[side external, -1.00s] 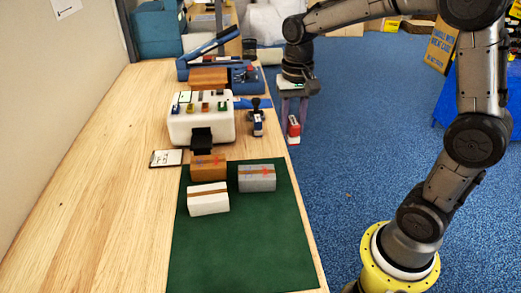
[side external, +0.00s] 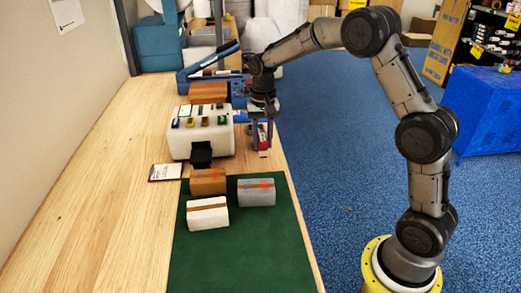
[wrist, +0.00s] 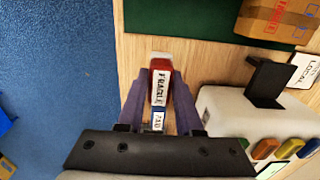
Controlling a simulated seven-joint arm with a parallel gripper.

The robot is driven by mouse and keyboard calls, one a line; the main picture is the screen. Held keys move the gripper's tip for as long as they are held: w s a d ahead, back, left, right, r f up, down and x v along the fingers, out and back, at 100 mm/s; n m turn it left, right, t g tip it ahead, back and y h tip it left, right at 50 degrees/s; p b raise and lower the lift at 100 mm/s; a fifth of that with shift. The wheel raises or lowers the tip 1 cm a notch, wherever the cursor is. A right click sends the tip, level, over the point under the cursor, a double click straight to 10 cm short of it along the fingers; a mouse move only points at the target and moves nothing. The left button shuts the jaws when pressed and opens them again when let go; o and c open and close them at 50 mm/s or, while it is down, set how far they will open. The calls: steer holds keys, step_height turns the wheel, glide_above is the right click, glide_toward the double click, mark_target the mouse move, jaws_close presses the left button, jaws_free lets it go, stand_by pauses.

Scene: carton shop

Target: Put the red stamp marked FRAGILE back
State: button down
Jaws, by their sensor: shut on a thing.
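The red stamp (wrist: 161,80) has a white label reading FRAGILE in the wrist view. It also shows as a small red and white block (side external: 264,141) in the side view. My gripper (side external: 262,147) is shut on it, with one purple finger on each side, over the bench's right edge. A blue stamp with a white label (wrist: 158,120) shows between the fingers, beside the red stamp in the wrist view. I cannot tell whether the two touch. Whether the red stamp's lower end rests on anything is unclear.
A white machine (side external: 183,145) with coloured keys stands close left of my gripper in the side view. A blue press (side external: 240,90) stands behind. Brown (side external: 208,182), grey (side external: 257,193) and white (side external: 208,212) boxes lie on the green mat (side external: 240,262). The bench's left part is clear.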

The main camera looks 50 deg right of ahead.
mark_target(260, 150)
steer(key=shift+w+d+f, duration=0.1)
steer(key=shift+w+f, duration=0.25)
steer(key=shift+f, duration=0.1)
steer(key=shift+w+f, duration=0.1)
steer(key=shift+f, duration=1.5)
steer(key=shift+f, duration=0.1)
steer(key=c, duration=0.6)
jaws_free()
